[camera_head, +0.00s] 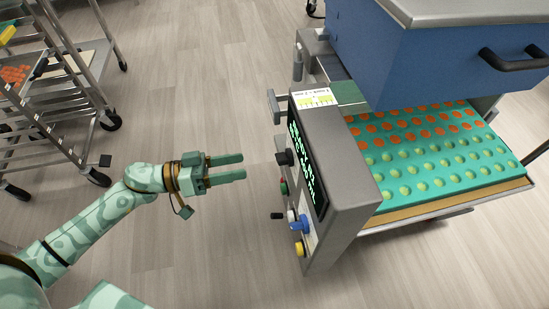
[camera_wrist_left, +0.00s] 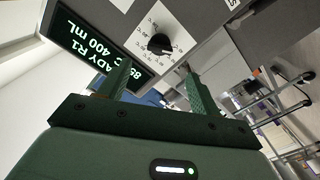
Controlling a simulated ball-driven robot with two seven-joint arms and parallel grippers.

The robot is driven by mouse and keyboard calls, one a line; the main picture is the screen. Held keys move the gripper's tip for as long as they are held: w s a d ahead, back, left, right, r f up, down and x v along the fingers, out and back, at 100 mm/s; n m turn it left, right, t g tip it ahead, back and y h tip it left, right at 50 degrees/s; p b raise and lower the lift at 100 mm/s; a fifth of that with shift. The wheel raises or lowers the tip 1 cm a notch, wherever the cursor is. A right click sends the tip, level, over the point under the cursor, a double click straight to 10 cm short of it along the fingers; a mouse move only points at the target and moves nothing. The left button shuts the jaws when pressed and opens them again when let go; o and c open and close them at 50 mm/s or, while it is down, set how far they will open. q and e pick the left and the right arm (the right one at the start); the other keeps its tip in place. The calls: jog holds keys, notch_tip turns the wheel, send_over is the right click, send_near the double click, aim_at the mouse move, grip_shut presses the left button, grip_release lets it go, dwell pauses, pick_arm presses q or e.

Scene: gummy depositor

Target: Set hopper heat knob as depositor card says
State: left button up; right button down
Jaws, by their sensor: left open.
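The depositor's grey control panel (camera_head: 343,150) stands right of centre in the head view. A black knob (camera_head: 285,157) sticks out of its left face. My left gripper (camera_head: 244,167) is open and empty, pointing at the panel, short of the black knob. My right gripper is out of view.
Lower on the panel are a blue knob (camera_head: 304,224), a yellow button (camera_head: 299,249) and a black lever (camera_head: 277,216). A teal mold tray (camera_head: 393,207) with orange and green gummies lies under the blue hopper (camera_head: 400,55). A wheeled rack (camera_head: 60,130) stands at left. Floor between is clear.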

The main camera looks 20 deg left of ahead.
aim_at(283, 158)
pick_arm(q)
jog(key=b+x, duration=0.2)
jog(key=x, duration=0.7)
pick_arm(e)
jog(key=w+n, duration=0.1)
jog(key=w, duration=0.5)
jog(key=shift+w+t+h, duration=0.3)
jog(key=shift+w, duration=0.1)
pick_arm(q)
jog(key=shift+d, duration=0.1)
jog(key=c, duration=1)
